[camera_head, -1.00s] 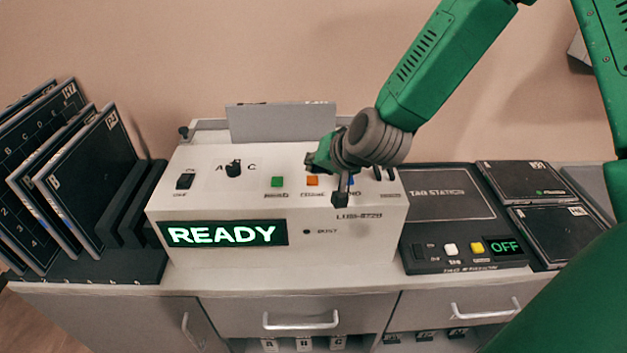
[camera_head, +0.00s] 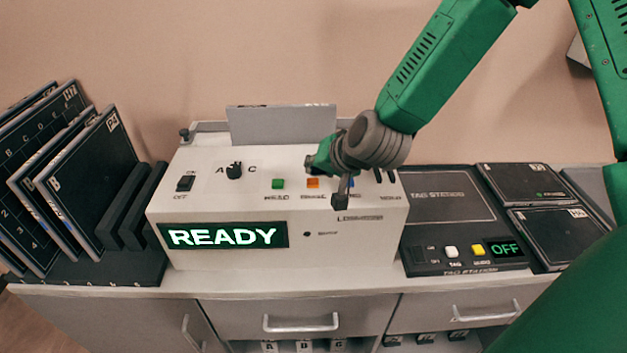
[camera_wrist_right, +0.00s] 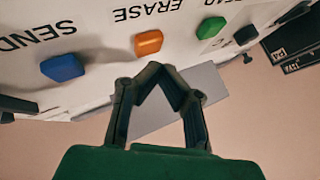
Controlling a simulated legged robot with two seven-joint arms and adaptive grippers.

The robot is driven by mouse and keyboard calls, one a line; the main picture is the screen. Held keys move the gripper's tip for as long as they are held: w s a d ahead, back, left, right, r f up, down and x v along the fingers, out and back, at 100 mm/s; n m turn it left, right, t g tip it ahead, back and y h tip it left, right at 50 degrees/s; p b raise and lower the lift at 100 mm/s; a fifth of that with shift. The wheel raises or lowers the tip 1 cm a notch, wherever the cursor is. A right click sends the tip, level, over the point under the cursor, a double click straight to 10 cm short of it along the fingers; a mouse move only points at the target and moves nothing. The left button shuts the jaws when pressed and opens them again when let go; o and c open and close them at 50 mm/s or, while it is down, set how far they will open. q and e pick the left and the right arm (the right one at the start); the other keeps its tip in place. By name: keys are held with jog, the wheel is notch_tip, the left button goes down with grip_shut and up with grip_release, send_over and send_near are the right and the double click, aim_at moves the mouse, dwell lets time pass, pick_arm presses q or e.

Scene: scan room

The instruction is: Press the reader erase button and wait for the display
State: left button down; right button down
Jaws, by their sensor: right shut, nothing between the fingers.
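The white reader (camera_head: 230,205) stands on the counter, and its display (camera_head: 222,235) reads READY in bright letters. The orange erase button (camera_head: 313,183) is on its top panel, between the green button (camera_head: 278,184) and the blue one, which my arm partly covers. My right gripper (camera_head: 310,164) is just above and behind the orange button. In the right wrist view its shut, empty fingertips (camera_wrist_right: 156,74) point close to the orange button (camera_wrist_right: 148,43) under the word ERASE. A gap shows between them in that picture. My left gripper is out of view.
Dark plates stand in a rack (camera_head: 130,266) at the left. The black tag station (camera_head: 450,235), its display showing OFF, sits right of the reader. A grey panel (camera_head: 282,123) stands upright behind the reader. The blue SEND button (camera_wrist_right: 62,67) is close beside the fingers.

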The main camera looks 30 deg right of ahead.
jog(key=shift+a, duration=0.2)
jog(key=shift+a+f, duration=0.25)
jog(key=shift+d+f, duration=0.1)
jog(key=shift+d, duration=0.05)
jog(key=shift+f+b, duration=0.5)
jog(key=shift+b, duration=0.05)
dwell(0.5)
jog(key=shift+r, duration=0.1)
jog(key=shift+s+d+r+p, duration=0.1)
jog(key=shift+r+p, duration=0.75)
jog(key=shift+p, duration=0.1)
